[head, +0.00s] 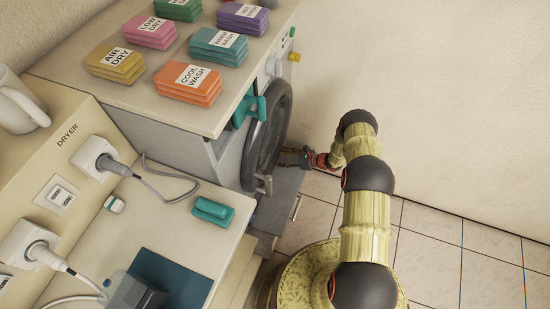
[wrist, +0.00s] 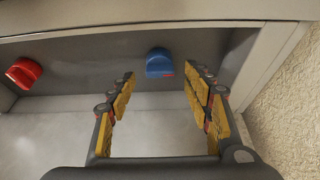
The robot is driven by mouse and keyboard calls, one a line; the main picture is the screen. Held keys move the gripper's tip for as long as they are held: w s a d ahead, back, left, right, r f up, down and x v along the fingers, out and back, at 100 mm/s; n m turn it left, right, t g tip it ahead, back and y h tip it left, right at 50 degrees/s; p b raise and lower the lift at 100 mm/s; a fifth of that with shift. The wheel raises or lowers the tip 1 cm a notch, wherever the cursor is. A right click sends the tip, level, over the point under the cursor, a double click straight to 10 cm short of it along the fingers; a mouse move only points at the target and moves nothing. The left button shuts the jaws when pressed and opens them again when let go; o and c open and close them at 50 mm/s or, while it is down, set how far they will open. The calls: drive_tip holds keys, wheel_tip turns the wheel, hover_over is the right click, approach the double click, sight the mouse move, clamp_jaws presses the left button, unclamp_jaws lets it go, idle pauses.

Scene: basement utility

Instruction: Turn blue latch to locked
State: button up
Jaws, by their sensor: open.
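In the wrist view, a blue latch (wrist: 159,63) sits on a grey panel, at upper centre. My gripper (wrist: 158,82) is open, with its yellow-padded fingers pointing at the panel. The blue latch shows in the gap between the fingertips, a little beyond them. The fingers do not appear to touch it. In the head view, my gripper (head: 290,158) is low beside the front of the washing machine, partly hidden by the machine's round door. The blue latch is hidden in the head view.
A red latch (wrist: 24,73) sits on the same panel at the left. A rough wall (wrist: 292,100) is close on the right of the wrist view. In the head view, the round door (head: 267,135) stands near my arm. Tiled floor (head: 450,240) is clear at the right.

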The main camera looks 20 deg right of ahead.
drive_tip(key=shift+b+x, duration=0.45)
drive_tip(key=shift+x, duration=1.25)
drive_tip(key=shift+c, duration=0.5)
drive_tip(key=c, duration=1)
